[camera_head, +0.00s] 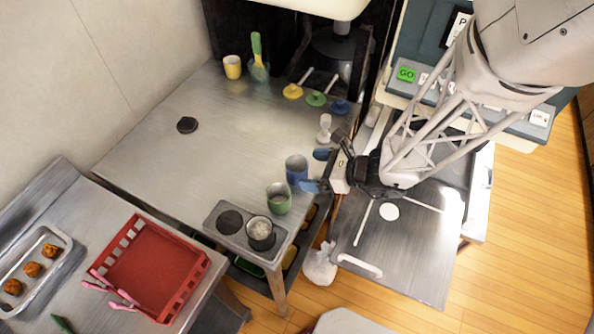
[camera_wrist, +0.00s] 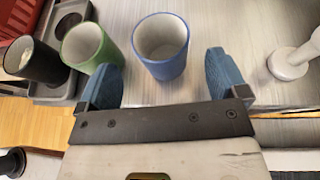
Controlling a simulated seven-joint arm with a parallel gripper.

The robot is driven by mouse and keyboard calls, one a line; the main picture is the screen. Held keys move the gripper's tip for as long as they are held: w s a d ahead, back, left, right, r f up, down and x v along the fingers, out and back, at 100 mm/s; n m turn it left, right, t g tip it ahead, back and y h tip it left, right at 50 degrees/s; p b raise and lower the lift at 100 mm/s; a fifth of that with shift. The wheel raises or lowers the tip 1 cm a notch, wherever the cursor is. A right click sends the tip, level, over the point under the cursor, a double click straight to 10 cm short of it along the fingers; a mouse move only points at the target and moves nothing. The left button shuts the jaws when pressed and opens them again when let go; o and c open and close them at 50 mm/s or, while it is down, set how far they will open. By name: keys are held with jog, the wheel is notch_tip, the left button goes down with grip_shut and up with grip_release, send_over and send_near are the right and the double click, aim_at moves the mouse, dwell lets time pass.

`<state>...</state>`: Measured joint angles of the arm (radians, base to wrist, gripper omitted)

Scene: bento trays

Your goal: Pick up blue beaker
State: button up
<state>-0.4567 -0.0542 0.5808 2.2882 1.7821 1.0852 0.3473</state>
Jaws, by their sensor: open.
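The blue beaker (camera_head: 296,170) stands upright near the right edge of the metal table, just behind the green beaker (camera_head: 278,198). My gripper (camera_head: 318,170) is open at the table's right edge, its blue fingers pointing at the blue beaker. The green beaker (camera_wrist: 90,50) is close to the left finger in that view.
A black cup with white contents (camera_head: 260,233) stands on a grey two-ring plate (camera_head: 228,222) at the table's front. A white pestle-shaped object (camera_head: 324,128) stands behind the blue beaker. A yellow cup (camera_head: 232,67) is at the back. The table's middle is clear.

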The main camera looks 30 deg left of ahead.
aim_at(297, 168)
jog(key=shift+a, duration=0.1)
dwell(0.3)
jog(key=shift+x, duration=2.55)
jog(key=shift+w, duration=0.1)
jog(key=shift+c, duration=0.2)
jog(key=c, duration=0.9)
